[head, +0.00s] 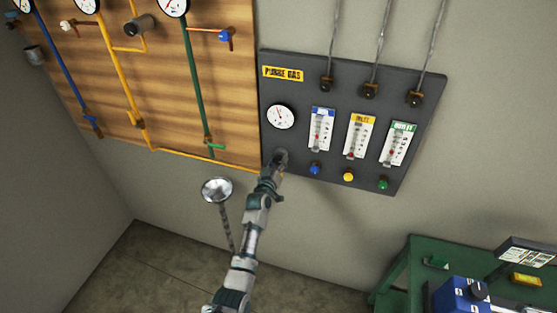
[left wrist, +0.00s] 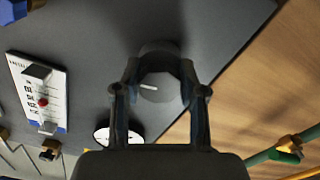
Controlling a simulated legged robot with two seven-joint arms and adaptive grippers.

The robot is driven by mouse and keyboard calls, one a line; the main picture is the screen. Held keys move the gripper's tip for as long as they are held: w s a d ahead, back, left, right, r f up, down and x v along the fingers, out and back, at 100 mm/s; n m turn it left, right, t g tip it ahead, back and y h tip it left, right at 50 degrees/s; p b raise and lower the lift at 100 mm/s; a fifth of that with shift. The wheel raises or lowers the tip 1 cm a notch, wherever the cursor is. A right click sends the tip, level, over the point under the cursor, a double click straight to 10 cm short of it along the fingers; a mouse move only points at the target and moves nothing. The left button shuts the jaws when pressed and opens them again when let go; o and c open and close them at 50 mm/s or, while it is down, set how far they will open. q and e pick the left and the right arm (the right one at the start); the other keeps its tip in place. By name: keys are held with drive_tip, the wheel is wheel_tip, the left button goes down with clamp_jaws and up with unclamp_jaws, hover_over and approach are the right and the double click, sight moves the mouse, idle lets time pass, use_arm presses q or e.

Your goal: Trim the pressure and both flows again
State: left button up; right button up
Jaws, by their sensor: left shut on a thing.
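The dark purge gas panel (head: 300,92) hangs on the wall. My left gripper (head: 279,160) is at its lower left, below the round pressure gauge (head: 280,117). In the left wrist view its two fingers (left wrist: 158,85) are shut on a dark round knob (left wrist: 158,58) with a white pointer mark. Three flowmeters stand in a row: blue-labelled (head: 321,130), yellow-labelled (head: 358,136) and green-labelled (head: 398,145). Under them are a blue knob (head: 315,169), a yellow knob (head: 348,177) and a green knob (head: 383,184). My right gripper is in neither view.
A wooden board (head: 160,75) with blue, yellow and green pipes adjoins the panel on the left. A silver dish on a stand (head: 217,189) is below. A green bench (head: 410,262) with a blue device (head: 460,296) stands at lower right. Wall below the knobs is clear.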

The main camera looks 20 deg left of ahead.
use_arm(q)
drive_tip(key=shift+r+n, duration=0.1)
drive_tip(key=shift+n, duration=1)
drive_tip(key=o, duration=1.2)
drive_tip(key=shift+c, duration=0.2)
drive_tip(key=s, duration=1.2)
drive_tip(key=shift+a, duration=0.25)
drive_tip(key=shift+f, duration=0.2)
